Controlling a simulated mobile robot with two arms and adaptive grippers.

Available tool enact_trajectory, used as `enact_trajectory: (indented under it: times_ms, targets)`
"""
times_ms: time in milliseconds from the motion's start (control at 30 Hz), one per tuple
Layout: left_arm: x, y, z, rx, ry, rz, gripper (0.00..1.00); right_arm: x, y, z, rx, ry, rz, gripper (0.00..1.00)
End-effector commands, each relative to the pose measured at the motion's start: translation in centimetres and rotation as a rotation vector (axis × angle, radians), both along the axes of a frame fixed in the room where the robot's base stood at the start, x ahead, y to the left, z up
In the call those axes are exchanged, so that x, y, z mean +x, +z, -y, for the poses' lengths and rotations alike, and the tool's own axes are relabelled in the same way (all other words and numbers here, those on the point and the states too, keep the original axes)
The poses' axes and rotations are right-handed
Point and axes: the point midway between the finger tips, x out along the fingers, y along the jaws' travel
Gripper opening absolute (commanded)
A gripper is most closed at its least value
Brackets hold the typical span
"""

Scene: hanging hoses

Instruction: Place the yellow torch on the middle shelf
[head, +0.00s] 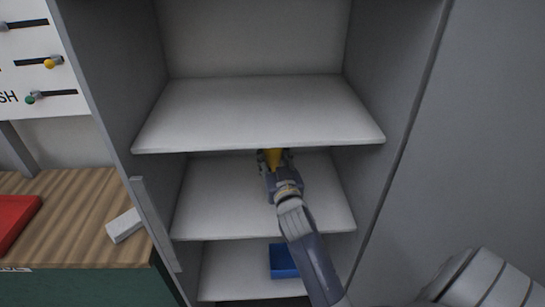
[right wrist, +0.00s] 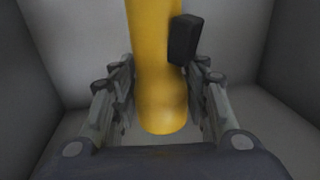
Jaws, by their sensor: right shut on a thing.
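The yellow torch (head: 272,157) is inside the cabinet, over the middle shelf (head: 215,205) and just under the front edge of the upper shelf. My right gripper (head: 274,161) is shut on it. In the right wrist view the torch (right wrist: 158,70) stands between the two fingers (right wrist: 163,100), with a small black part on its side. The upper shelf hides part of the torch in the head view. I cannot tell whether the torch touches the middle shelf. My left gripper is not in view.
The upper shelf (head: 260,110) is empty. A blue bin (head: 283,261) sits on the lowest shelf. The middle shelf is bare on both sides of my arm. At left, a wooden worktop (head: 70,225) holds a red object (head: 12,218) and a white block (head: 124,226).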

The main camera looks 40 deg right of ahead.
Motion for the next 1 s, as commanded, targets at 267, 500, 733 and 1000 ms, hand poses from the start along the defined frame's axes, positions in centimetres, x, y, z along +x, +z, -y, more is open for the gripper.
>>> enact_trajectory:
  times_ms: [267, 500, 733, 1000]
  targets:
    - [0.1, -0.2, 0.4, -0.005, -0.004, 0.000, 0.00, 0.0, -0.3, 0.0, 0.000, 0.000, 0.000, 0.62]
    - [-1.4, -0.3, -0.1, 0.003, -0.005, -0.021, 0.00, 0.0, -0.3, 0.0, 0.000, 0.000, 0.001, 0.62]
    - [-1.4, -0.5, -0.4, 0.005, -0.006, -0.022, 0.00, -1.2, -0.2, -0.5, 0.001, 0.001, 0.000, 0.62]
    - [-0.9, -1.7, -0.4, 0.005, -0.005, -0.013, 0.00, -6.4, -0.3, -2.7, 0.003, 0.000, -0.001, 0.62]
